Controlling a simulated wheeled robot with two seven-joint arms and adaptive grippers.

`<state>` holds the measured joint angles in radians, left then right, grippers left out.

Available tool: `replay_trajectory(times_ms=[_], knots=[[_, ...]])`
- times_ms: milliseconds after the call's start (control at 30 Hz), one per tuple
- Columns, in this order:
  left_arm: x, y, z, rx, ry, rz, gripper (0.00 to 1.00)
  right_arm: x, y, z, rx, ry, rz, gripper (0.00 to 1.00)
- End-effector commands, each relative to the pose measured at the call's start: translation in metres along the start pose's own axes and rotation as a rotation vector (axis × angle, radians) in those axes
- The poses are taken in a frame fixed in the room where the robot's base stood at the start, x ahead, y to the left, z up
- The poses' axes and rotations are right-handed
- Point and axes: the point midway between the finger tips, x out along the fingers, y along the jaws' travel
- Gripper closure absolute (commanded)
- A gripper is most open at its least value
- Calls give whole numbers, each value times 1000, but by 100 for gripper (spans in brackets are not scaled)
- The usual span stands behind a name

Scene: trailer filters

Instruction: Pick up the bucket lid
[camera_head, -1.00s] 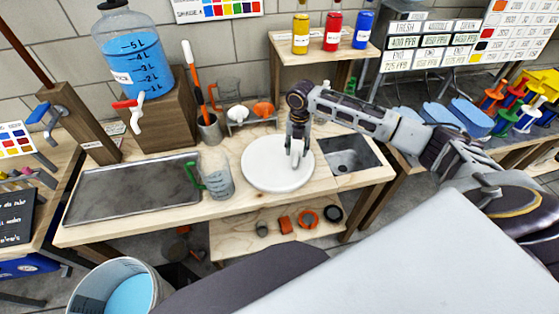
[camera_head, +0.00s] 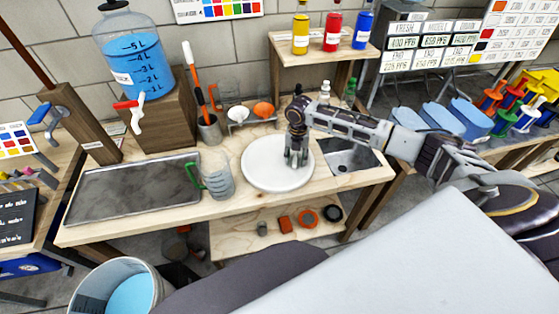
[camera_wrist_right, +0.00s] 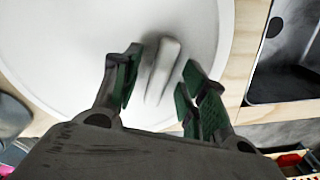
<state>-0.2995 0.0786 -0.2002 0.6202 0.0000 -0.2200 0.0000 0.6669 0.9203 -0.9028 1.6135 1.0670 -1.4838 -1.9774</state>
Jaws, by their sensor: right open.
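The bucket lid (camera_head: 262,174) is a round white disc lying flat on the wooden workbench. It fills much of the right wrist view (camera_wrist_right: 60,60), where its raised white handle (camera_wrist_right: 161,70) shows. My right gripper (camera_head: 296,160) is over the lid, pointing down. In the right wrist view my right gripper (camera_wrist_right: 158,84) is open, with green-padded fingers on either side of the handle. I cannot tell whether the fingers touch it. The bucket (camera_head: 84,296) stands on the floor at the lower left with blue liquid inside. My left gripper is not in view.
A clear jug with a green handle (camera_head: 217,177) stands just left of the lid, beside a metal tray (camera_head: 130,190). A sink (camera_head: 352,160) is right of the lid. Holders with scoops (camera_head: 262,110) are behind it. Round parts lie on the lower shelf (camera_head: 270,240).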

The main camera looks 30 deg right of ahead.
Motion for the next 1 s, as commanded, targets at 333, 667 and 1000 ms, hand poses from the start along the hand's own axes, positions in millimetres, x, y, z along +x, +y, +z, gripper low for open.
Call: replay_trajectory(times_ms=[333, 667, 1000], knots=[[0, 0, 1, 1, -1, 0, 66, 0, 0, 0, 0, 0, 0, 57], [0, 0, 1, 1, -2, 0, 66, 0, 0, 0, 0, 0, 0, 100], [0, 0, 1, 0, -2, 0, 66, -1, 0, 0, 0, 0, 1, 100]])
